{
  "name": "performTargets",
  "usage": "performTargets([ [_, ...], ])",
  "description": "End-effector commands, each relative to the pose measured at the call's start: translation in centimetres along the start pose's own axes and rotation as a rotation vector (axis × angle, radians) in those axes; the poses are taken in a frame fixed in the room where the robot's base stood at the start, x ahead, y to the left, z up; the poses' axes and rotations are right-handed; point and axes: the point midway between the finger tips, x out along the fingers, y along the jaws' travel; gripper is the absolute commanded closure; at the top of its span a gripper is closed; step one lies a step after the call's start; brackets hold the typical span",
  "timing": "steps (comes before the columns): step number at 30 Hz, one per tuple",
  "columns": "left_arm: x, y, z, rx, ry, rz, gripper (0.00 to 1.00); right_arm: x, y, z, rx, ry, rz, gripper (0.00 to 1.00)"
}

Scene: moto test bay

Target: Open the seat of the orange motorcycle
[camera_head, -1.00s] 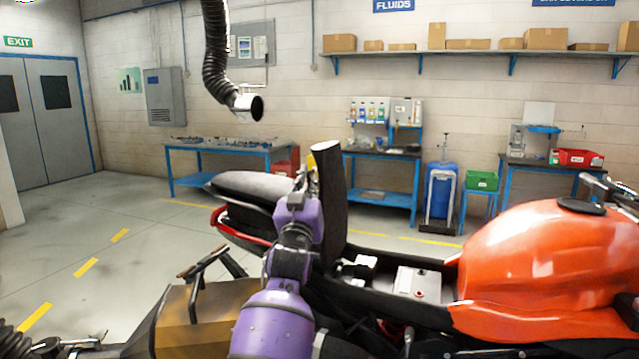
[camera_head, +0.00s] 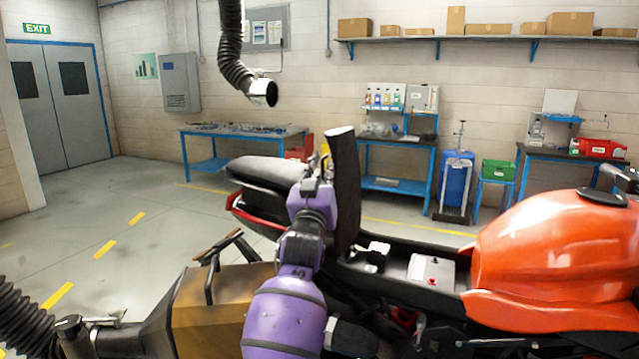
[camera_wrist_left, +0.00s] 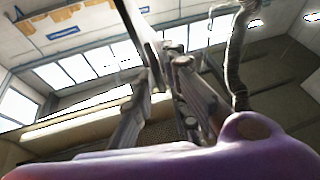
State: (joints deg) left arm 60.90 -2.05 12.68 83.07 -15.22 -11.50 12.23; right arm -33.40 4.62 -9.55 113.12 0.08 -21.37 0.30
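The orange motorcycle (camera_head: 560,255) stands across the right and middle of the head view. Its black seat panel (camera_head: 343,200) stands nearly upright, with the open bay (camera_head: 395,262) and a pale box (camera_head: 431,272) uncovered beside it. The grey tail section (camera_head: 268,170) lies behind the panel. My purple left arm reaches up to the panel's left side, and my left gripper (camera_head: 323,172) is close to it, partly hidden by the wrist. In the left wrist view its fingers (camera_wrist_left: 162,72) are apart, with a dark panel edge (camera_wrist_left: 142,42) near them. Contact is unclear. My right gripper is not in view.
A corrugated hose (camera_head: 232,45) hangs from above, beyond the tail. Blue workbenches (camera_head: 210,165) and a blue drum (camera_head: 456,185) stand along the back wall. Open floor (camera_head: 130,205) with yellow dashes lies to the left.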

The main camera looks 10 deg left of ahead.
Motion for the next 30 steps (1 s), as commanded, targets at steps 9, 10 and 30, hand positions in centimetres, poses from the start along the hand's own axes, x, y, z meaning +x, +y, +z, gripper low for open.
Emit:
performTargets([
  [9, -6.4, -0.1, 0.2, 0.0, -0.003, -0.001, 0.86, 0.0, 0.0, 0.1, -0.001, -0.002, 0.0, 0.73],
  [10, -7.0, -0.1, 0.2, 0.0, -0.002, -0.001, 0.86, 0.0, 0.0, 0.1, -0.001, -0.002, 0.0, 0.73],
  [30, -11.3, 0.0, -0.1, 0.0, 0.0, 0.0, 0.86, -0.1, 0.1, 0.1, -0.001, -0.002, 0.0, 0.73],
])
